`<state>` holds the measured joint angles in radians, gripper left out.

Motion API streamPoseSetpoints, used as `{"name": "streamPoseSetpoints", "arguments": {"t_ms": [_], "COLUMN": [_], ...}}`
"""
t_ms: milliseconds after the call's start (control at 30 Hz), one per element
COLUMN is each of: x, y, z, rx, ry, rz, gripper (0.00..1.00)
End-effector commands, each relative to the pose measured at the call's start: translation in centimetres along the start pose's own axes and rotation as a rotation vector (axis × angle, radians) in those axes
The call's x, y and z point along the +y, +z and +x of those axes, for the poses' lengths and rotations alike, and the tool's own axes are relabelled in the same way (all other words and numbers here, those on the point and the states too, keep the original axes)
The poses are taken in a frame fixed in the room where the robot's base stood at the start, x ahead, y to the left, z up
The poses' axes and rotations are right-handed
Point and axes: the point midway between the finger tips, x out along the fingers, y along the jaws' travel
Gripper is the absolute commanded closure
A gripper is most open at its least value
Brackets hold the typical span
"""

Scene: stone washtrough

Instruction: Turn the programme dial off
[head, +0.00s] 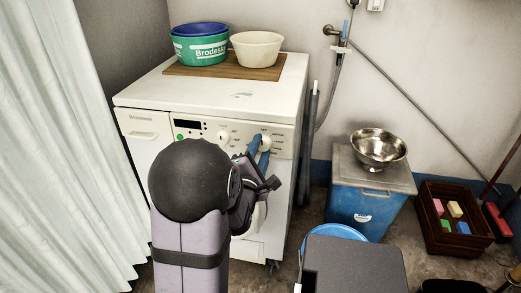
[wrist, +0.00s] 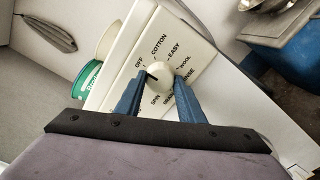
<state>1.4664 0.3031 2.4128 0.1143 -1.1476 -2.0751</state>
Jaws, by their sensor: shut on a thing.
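The programme dial (wrist: 158,72) is a round cream knob on the washing machine's white panel (wrist: 128,45). Printed words ring it: OFF lies to its upper left, COTTON above, EASY to the upper right, and SPIN below. A short dark mark shows on the left part of the knob; I cannot tell exactly which word it lines up with. My gripper (wrist: 160,88) has its blue fingers shut on the dial, one on each side. In the head view my gripper (head: 259,150) reaches the right part of the panel, and the dial (head: 266,143) shows between the fingers.
A second knob (head: 223,137) and a dark display (head: 187,124) are left of the dial. Basins (head: 257,48) stand on a board on the machine. A blue box (head: 360,207) bearing a steel bowl (head: 378,148) stands right. A white curtain (head: 60,140) hangs left.

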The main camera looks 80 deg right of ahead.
Motion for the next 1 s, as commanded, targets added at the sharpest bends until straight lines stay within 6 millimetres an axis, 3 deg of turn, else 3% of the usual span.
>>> {"name": "streamPoseSetpoints", "arguments": {"t_ms": [367, 400, 467, 500, 833, 1000], "x": [-0.2, -0.2, -0.2, -0.1, 0.0, 0.0], "y": [0.0, 0.0, 0.0, 0.0, 0.0, 0.0], "z": [-0.1, -0.1, -0.1, 0.0, -0.1, -1.1], "rx": [0.0, 0.0, 0.0, 0.0, 0.0, 0.001], "ry": [-0.004, -0.004, -0.004, -0.003, -0.001, -0.001], "rz": [-0.009, -0.009, -0.009, -0.009, -0.007, -0.007], "gripper": [0.87, 0.63, 0.48, 0.46, 0.46, 0.46]}}
